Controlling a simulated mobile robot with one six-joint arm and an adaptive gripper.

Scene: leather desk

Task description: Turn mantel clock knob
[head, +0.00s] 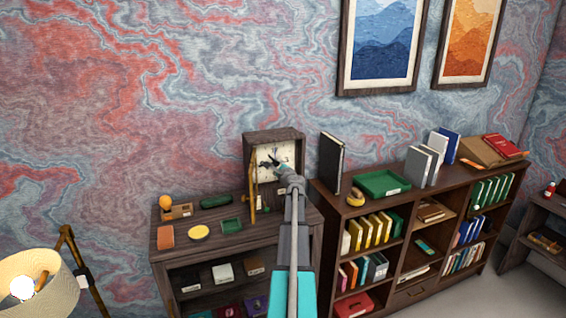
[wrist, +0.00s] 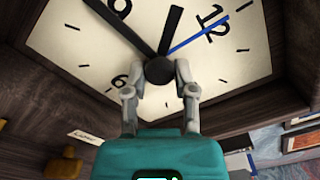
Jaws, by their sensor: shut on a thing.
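The mantel clock (head: 250,146) is a dark wooden box with a cream face, standing on the left shelf unit against the wall. In the wrist view its face (wrist: 62,40) fills the upper part, with black hour and minute hands, a thin blue hand (wrist: 212,34) and a dark round knob (wrist: 159,70) at the centre. My gripper (wrist: 160,75) has its two grey fingers closed on either side of the knob. In the head view my gripper (head: 277,163) reaches the clock face, and my arm hides part of the clock's lower right.
A bookcase (head: 408,189) stands close on the right. A lamp (head: 38,285) is at the lower left.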

